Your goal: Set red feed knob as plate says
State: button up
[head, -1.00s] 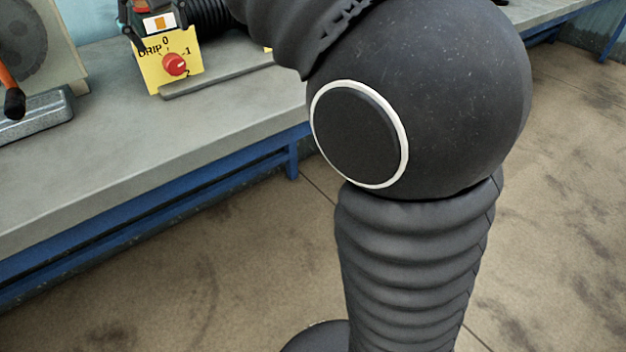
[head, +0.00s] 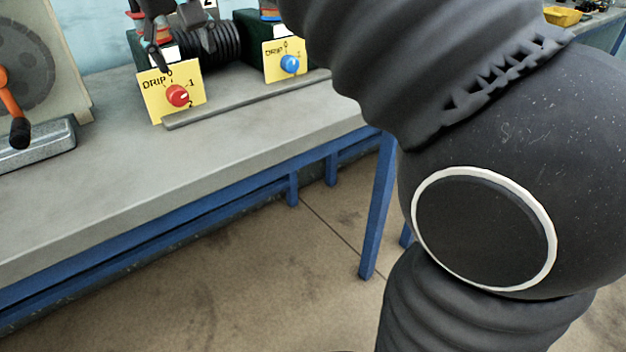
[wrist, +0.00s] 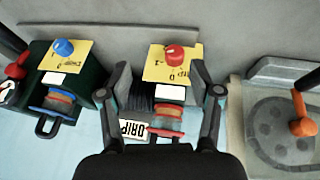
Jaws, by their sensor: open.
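The red feed knob (head: 178,95) sits on a yellow plate (head: 157,106) marked DRIP with a scale including 1 and 2. A pale mark on the knob points roughly right; its exact setting is too small to tell. In the wrist view the red knob (wrist: 175,53) appears upside down beyond my fingertips. My gripper (wrist: 160,72) is open, its fingers either side of the red unit, with nothing visible between the tips touching the knob. A white sign (wrist: 133,128) reads DRIP; in the head view a white sign (head: 209,3) shows part of a 2.
A similar unit with a blue knob (head: 290,64) stands to the right on the grey bench (head: 230,150). A machine with an orange-handled crank (head: 12,98) stands left. A low grey rail (head: 245,101) runs by the plates. My arm hides the right side.

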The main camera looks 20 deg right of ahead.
jog(key=s+d+f+m+b, duration=0.1)
jog(key=s+d+f, duration=0.5)
jog(key=f, duration=0.6)
jog(key=s+d+f+m, duration=0.1)
jog(key=s+d+f, duration=0.6)
jog(key=s+f, duration=0.4)
jog(key=shift+s+f+m+y+b, duration=0.3)
jog(key=shift+f+m+b, duration=0.05)
jog(key=shift+f+m, duration=0.1)
jog(key=shift+d, duration=0.1)
